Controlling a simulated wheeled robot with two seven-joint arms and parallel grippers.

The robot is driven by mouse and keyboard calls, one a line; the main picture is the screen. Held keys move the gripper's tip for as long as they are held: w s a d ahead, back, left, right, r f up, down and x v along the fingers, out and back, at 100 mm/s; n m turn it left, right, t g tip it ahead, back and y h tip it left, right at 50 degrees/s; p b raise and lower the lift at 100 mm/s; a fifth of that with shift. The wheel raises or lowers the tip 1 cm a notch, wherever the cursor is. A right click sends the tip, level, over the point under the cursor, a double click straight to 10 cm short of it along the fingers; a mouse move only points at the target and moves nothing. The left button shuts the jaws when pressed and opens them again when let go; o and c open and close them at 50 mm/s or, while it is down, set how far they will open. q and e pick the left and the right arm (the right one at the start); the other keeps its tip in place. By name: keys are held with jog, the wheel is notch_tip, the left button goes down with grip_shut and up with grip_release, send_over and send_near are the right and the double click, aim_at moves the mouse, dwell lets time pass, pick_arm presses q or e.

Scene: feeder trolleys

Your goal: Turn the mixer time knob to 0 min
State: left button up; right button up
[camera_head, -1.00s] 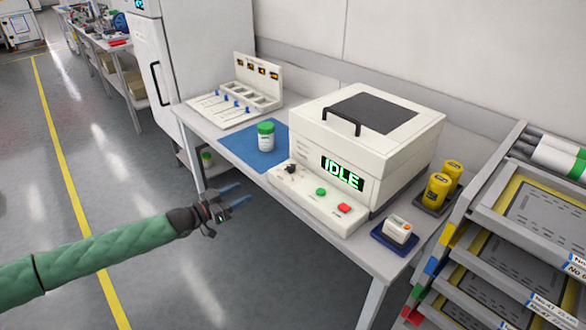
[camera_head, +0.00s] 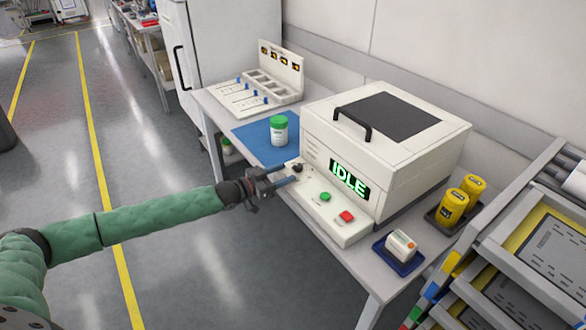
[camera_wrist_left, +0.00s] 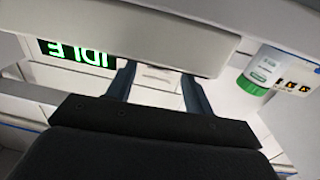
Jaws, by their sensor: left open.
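The mixer (camera_head: 385,135) is a white box on the table with a dark lid panel, a black handle and a green "IDLE" display (camera_head: 350,179). Its sloping front panel (camera_head: 318,208) carries a black knob (camera_head: 297,167), a green button (camera_head: 325,197) and a red button (camera_head: 347,216). My left gripper (camera_head: 284,178) is open and empty at the panel's left front edge, just in front of the knob. I cannot tell whether it touches the panel. In the left wrist view its two fingers (camera_wrist_left: 160,88) are apart, facing the mixer; the knob is not clearly visible there. My right gripper is out of view.
A white jar with a green lid (camera_head: 279,130) stands on a blue mat (camera_head: 251,137) left of the mixer. A small device (camera_head: 401,246) sits on a blue tray at right, near yellow containers (camera_head: 452,207). A rack of trays (camera_head: 530,240) stands at far right.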

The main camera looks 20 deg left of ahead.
aim_at(294, 169)
pick_arm(q)
jog(key=shift+p+x, duration=0.3)
jog(key=shift+x, duration=1.55)
jog(key=shift+c, duration=0.2)
jog(key=c, duration=0.9)
jog(key=shift+r, duration=0.1)
